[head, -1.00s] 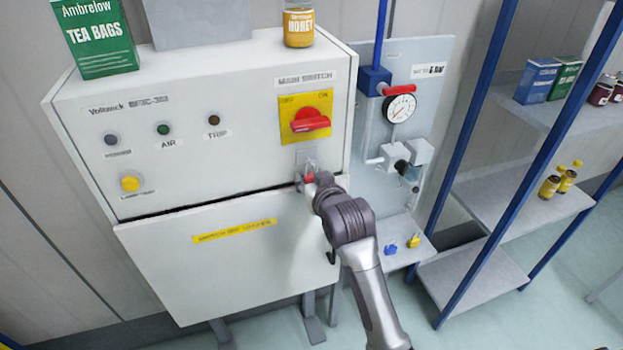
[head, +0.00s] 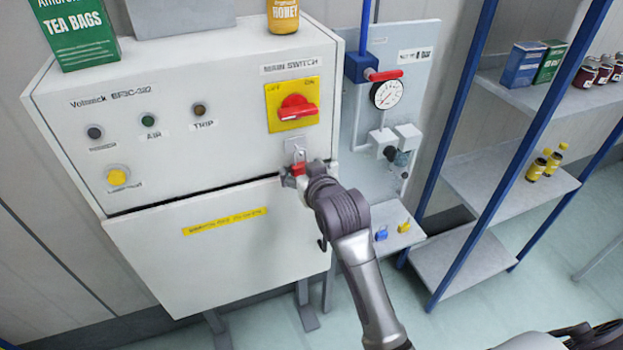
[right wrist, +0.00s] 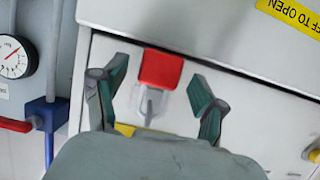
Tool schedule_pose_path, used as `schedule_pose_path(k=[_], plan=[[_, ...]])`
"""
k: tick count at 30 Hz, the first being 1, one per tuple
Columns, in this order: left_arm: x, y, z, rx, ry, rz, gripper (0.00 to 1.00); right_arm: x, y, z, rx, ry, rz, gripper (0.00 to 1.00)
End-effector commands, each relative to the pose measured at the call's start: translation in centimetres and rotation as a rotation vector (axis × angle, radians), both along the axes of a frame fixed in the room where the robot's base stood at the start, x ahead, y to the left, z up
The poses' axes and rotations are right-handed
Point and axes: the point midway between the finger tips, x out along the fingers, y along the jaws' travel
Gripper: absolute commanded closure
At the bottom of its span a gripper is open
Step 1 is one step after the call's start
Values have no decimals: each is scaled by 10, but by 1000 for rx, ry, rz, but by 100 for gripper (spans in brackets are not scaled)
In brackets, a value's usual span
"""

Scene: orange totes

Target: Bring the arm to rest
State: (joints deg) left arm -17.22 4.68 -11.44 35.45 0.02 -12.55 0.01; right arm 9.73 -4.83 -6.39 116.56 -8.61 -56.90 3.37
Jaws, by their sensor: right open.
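My right gripper (head: 293,180) is at the front of the white cabinet (head: 60,107), just below the main switch. It is open. In the right wrist view its two fingers (right wrist: 155,95) stand apart, on either side of a red padlock (right wrist: 160,68) and not closed on it. The padlock also shows in the head view (head: 298,169), partly hidden by the gripper. Its grey shackle hangs in a pale hasp (head: 294,148). The red main switch handle (head: 298,108) sits on a yellow plate above. My left gripper is not in view.
A gauge panel (head: 407,62) with a red valve handle (head: 384,75) stands right of the cabinet. A blue-post shelf (head: 467,262) is farther right. A tea box (head: 72,30) and a honey jar (head: 283,15) stand on the cabinet. Open floor lies in front.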

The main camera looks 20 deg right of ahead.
Motion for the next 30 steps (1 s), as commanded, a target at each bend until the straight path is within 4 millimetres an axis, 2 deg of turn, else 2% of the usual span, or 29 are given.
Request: schedule_pose_path(k=[6, 12, 17, 22, 24, 26, 29, 30], plan=[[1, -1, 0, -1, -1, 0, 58, -46, -1, 16, 1, -1, 0, 29], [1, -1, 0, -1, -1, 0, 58, -79, -1, 29, 1, 0, 1, 29], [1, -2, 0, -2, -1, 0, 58, -92, -1, 34, 1, 0, 0, 29], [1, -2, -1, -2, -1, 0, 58, -94, -1, 32, 0, 3, 0, 29], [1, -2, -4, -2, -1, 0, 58, -91, 0, 21, -4, 17, 5, 29], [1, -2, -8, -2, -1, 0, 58, -86, 3, 0, -12, 43, 14, 29], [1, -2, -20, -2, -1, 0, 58, -76, 11, -59, -30, 114, 37, 29], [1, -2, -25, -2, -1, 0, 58, -73, 14, -88, -39, 150, 47, 29]])
